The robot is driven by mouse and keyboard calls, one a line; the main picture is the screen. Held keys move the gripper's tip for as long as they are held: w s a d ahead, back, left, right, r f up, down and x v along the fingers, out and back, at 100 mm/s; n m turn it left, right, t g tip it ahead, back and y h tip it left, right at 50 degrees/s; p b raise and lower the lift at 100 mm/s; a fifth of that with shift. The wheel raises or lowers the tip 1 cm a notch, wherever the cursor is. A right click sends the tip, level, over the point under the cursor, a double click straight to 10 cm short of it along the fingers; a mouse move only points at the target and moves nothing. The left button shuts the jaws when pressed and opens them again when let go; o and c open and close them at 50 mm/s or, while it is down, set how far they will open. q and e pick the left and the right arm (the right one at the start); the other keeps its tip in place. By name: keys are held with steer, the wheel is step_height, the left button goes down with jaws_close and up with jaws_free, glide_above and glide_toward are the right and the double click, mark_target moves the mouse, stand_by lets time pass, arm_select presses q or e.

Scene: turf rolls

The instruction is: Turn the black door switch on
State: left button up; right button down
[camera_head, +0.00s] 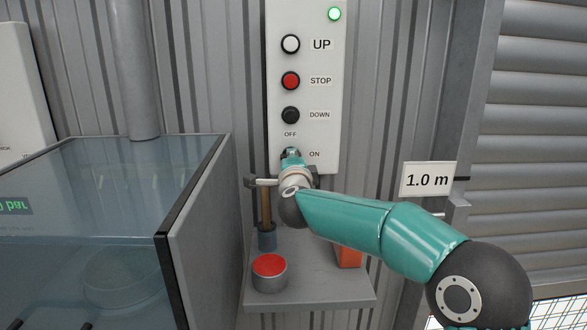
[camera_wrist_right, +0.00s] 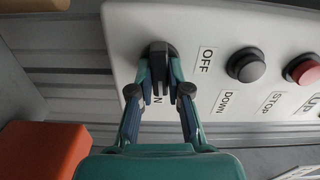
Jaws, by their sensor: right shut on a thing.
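The black door switch (camera_wrist_right: 159,62) is on the lower part of the white control panel (camera_wrist_right: 125,35), beside the labels OFF (camera_wrist_right: 206,60) and ON. My right gripper (camera_wrist_right: 160,88) is shut on its handle, with a finger on each side. The fingers partly cover the ON label in the wrist view. In the head view my right gripper (camera_head: 292,157) reaches the panel (camera_head: 323,80) from below and hides most of the switch. I cannot tell clearly which label the handle points to. My left gripper is not in view.
Above the switch are the DOWN button (camera_head: 290,115), red STOP button (camera_head: 290,80), UP button (camera_head: 290,44) and a lit green lamp (camera_head: 335,14). A grey shelf (camera_head: 315,291) below holds a red-topped round can (camera_head: 270,270) and an orange block (camera_head: 349,254). A glass-sided case (camera_head: 110,215) stands left.

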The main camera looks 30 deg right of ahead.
steer(key=shift+d+f+m+b, duration=0.15)
steer(key=shift+f+m+b, duration=0.2)
steer(key=shift+m, duration=0.25)
steer(key=c, duration=1.1)
jaws_free()
steer(key=shift+s+d, duration=0.1)
steer(key=shift+r, duration=0.15)
steer(key=shift+s+r, duration=0.1)
steer(key=v, duration=1.2)
steer(key=shift+w, duration=0.2)
